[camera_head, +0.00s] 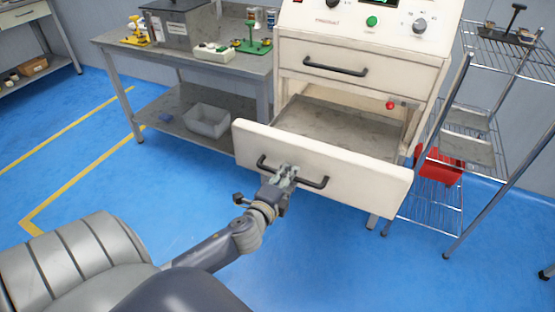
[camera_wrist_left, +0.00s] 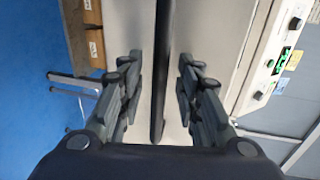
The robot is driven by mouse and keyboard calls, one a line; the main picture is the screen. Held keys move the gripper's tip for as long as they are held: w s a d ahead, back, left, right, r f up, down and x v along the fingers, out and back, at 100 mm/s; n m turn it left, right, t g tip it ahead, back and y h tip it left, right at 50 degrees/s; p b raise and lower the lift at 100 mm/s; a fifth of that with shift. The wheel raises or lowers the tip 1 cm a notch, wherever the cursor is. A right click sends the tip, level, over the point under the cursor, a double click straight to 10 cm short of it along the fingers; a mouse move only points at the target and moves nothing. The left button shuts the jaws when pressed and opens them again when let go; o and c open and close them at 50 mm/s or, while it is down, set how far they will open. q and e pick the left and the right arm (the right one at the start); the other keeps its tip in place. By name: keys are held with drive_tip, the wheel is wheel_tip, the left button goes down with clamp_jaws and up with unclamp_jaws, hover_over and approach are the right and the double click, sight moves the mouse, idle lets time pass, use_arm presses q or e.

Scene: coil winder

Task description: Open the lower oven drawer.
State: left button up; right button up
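The lower oven drawer (camera_head: 330,165) is pulled well out of the cream oven, and its empty grey inside shows. Its dark bar handle (camera_head: 313,182) runs across the front panel. The gripper covers part of the handle in the head view. My right gripper is not in view.
The upper drawer (camera_head: 350,65) is shut. A grey workbench (camera_head: 180,60) with a grey bin (camera_head: 207,121) on its lower shelf stands to the left. A wire rack (camera_head: 475,130) with a red bin (camera_head: 438,165) stands to the right. The blue floor in front is clear.

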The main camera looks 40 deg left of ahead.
use_arm(q)
drive_tip(key=v, duration=1)
drive_tip(key=shift+s, duration=0.1)
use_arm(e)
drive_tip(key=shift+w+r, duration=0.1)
